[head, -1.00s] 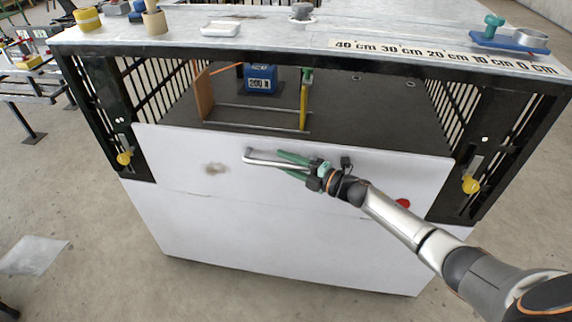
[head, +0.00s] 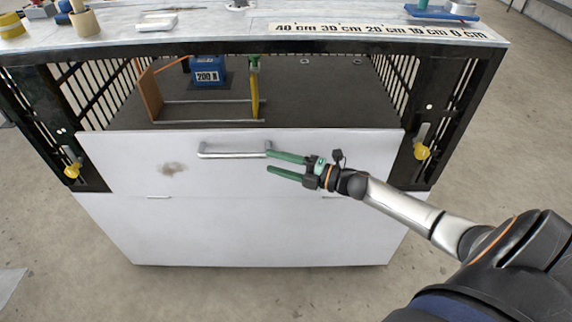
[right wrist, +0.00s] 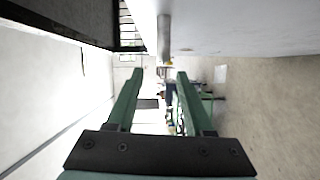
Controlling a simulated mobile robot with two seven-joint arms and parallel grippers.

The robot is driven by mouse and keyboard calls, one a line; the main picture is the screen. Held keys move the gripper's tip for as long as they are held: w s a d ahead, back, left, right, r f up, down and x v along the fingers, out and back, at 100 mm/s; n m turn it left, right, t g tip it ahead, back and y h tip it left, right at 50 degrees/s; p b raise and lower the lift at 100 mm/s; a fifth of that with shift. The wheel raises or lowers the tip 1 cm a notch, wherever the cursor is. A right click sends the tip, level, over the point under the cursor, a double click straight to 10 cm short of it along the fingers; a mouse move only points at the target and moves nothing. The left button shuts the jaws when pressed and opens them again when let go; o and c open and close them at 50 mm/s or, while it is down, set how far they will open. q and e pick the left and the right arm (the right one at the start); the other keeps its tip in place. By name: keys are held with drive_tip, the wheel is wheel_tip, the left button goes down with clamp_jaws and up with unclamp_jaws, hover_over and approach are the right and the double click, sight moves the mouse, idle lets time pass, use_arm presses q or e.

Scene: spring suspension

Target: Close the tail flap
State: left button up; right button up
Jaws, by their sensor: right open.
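The tail flap (head: 230,178) is the white upper panel at the near end of the box, with a grey smudge at its left. It stands upright or nearly so; I cannot tell if it is fully shut. A silver bar handle (head: 225,155) runs along its upper part and shows as a bar in the right wrist view (right wrist: 164,35). My right gripper (head: 271,162), with green fingers, is open and empty by the handle's right end. Its upper fingertip overlaps that end in the head view; contact is unclear. The left gripper is out of view.
Yellow-knobbed latches stand on the left post (head: 72,170) and right post (head: 421,152). A white lower panel (head: 250,232) lies below the flap. A blue 200 N block (head: 209,73) sits inside. A bench top with a centimetre scale (head: 375,30) spans above.

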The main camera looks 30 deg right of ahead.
drive_tip(key=shift+v, duration=1.25)
drive_tip(key=s+a+f+m+g+h+p, duration=0.1)
drive_tip(key=s+a+f+m+g+h, duration=0.1)
drive_tip(key=s+a+f+m, duration=0.2)
drive_tip(key=s+a+f+m+g+h+p, duration=0.1)
drive_tip(key=s+a+f+m, duration=0.4)
drive_tip(key=s+m, duration=0.5)
drive_tip(key=s+a+f+m+g+h+p, duration=0.2)
drive_tip(key=s+a+f+m+h, duration=0.2)
drive_tip(key=s+a+f+m, duration=0.1)
drive_tip(key=s+a+m, duration=0.1)
drive_tip(key=s+m, duration=0.1)
drive_tip(key=s, duration=0.1)
drive_tip(key=shift+a+f+m+g, duration=0.2)
drive_tip(key=shift+m+g, duration=0.2)
